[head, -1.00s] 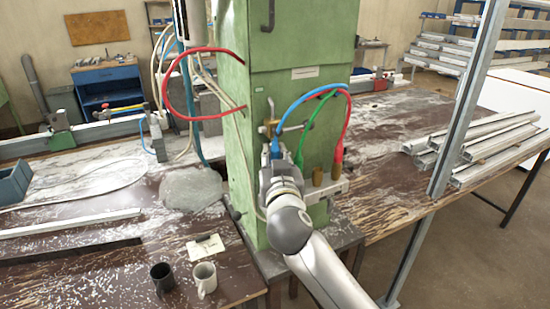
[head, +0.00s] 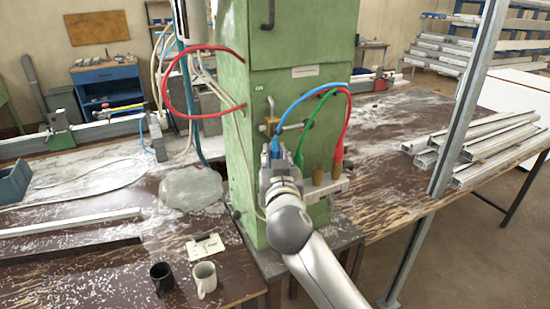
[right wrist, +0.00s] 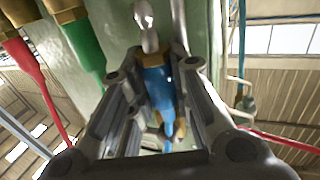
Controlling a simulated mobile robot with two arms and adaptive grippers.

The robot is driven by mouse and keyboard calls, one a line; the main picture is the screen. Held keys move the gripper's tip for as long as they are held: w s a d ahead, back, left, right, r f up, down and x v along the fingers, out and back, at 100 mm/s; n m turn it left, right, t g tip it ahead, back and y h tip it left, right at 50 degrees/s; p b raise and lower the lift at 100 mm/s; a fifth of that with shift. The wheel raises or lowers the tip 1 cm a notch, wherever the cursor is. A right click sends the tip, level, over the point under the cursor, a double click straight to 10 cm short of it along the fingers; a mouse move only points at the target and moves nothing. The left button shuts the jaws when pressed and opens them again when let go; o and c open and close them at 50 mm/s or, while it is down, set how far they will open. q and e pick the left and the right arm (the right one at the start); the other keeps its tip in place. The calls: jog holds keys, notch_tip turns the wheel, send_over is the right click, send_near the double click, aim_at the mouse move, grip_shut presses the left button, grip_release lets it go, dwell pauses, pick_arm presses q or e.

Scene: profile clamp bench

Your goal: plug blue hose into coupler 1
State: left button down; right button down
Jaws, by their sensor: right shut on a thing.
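The blue hose (head: 310,92) arches from the green column down to its blue end. My right gripper (head: 276,163) is shut on that end at the column's front. In the right wrist view the blue hose end (right wrist: 158,88) sits between the fingers, with a bare silver plug tip (right wrist: 148,25) beyond them. No brass coupler shows around that tip. Brass couplers (head: 318,175) stand on a pale manifold (head: 329,190) to the right of the gripper. The coupler at the gripper's own place is hidden, and I cannot read any numbers. My left gripper is out of view.
The green hose (head: 309,122) and red hose (head: 344,125) hang close to the gripper's right. A red cable loop (head: 166,88) sticks out left of the green column (head: 300,105). A dark mug (head: 162,278) and a white mug (head: 204,278) stand on the front left table.

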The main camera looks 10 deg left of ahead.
jog(key=shift+f+b, duration=1.6)
jog(key=shift+f, duration=0.5)
dwell(2.6)
jog(key=c, duration=1.3)
grip_release()
jog(key=shift+o, duration=0.2)
jog(key=shift+r, duration=0.1)
jog(key=p+v, duration=0.2)
jog(key=v, duration=0.7)
jog(key=shift+s+a, duration=0.2)
jog(key=shift+w, duration=0.15)
